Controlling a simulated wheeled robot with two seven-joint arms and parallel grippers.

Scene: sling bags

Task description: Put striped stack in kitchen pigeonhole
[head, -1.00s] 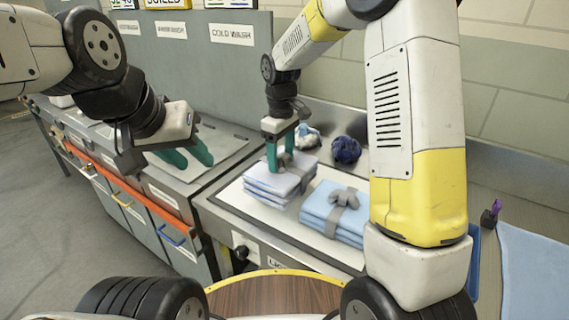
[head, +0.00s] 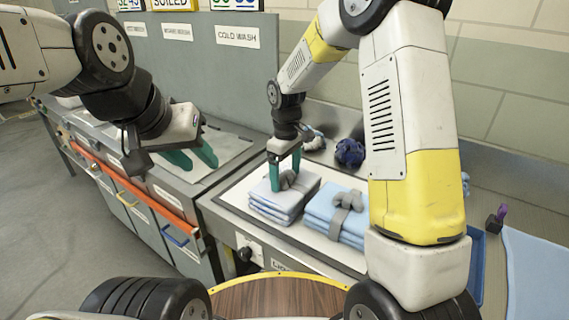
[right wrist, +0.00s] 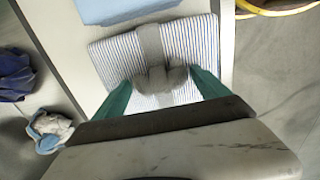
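The striped stack (head: 270,204) is folded pale blue-and-white cloth tied with a grey band. It is level over the white worktop, left of the plain blue stack, and whether it touches the worktop is unclear. In the right wrist view the striped stack (right wrist: 205,40) shows its stripes and grey knot (right wrist: 160,78). My right gripper (head: 286,176) points down with its green fingers on either side of the knot, close against it. My left gripper (head: 192,158) is open and empty over the metal counter. No kitchen pigeonhole label is readable.
A plain blue stack (head: 326,208) with a grey band lies close on the right. A dark blue cloth (head: 349,153) lies behind. A grey panel with a COLD WASH sign (head: 237,36) rises at the back left. A blue sheet (head: 535,265) is at the far right.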

